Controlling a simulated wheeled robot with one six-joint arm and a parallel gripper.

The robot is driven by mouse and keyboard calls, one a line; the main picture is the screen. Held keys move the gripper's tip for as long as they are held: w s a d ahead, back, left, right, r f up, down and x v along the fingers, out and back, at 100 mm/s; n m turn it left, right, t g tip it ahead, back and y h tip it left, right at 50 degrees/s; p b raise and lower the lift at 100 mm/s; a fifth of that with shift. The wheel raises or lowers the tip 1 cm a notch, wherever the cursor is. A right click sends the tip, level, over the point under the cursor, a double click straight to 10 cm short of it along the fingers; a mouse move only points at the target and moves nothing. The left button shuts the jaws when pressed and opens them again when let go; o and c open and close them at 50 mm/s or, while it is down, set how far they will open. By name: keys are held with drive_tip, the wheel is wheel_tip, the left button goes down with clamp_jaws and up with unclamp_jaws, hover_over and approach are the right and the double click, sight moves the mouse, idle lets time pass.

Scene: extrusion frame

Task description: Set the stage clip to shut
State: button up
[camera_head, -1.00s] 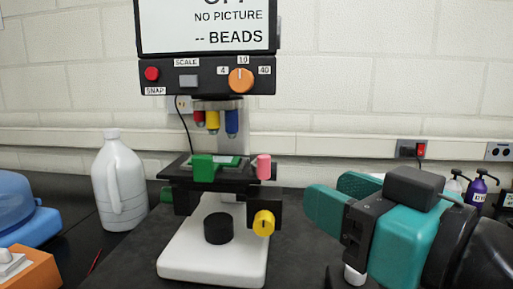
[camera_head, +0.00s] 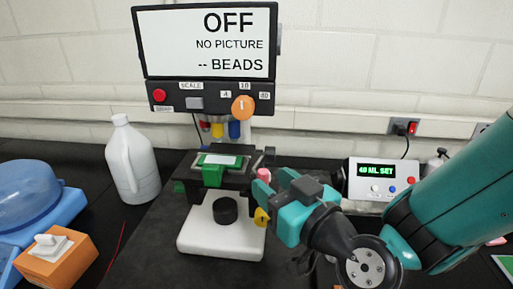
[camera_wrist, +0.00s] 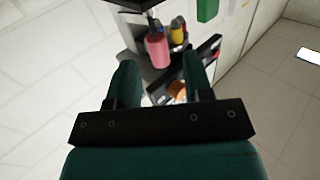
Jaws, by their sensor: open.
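The microscope's black stage (camera_head: 238,182) holds a green-framed slide (camera_head: 218,160) and a green block (camera_head: 212,176). A pink cylindrical handle (camera_head: 263,174) stands at the stage's right edge; it appears to be the stage clip's grip. Whether the clip is up or down on the slide cannot be told. My gripper (camera_head: 278,180) is open and just right of the pink handle. In the wrist view the pink handle (camera_wrist: 157,50) shows ahead of and between the spread teal fingers, seemingly not gripped.
The screen (camera_head: 208,42) reads OFF, NO PICTURE. Below it are a red button (camera_head: 159,95) and an orange knob (camera_head: 243,107). A yellow knob (camera_head: 262,217) lies just below my gripper. A white jug (camera_head: 131,160) stands left; a dispenser box (camera_head: 380,180) stands right.

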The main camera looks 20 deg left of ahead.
sight(267, 175)
drive_tip(key=p+x, duration=0.3)
drive_tip(key=shift+w+a+r+p, duration=0.2)
drive_tip(key=shift+a+r+p, duration=0.05)
drive_tip(key=shift+r+p, duration=0.1)
drive_tip(key=shift+w+a+f+p, duration=0.3)
drive_tip(key=shift+w+a+p, duration=0.15)
drive_tip(key=shift+a+p, duration=0.25)
clamp_jaws()
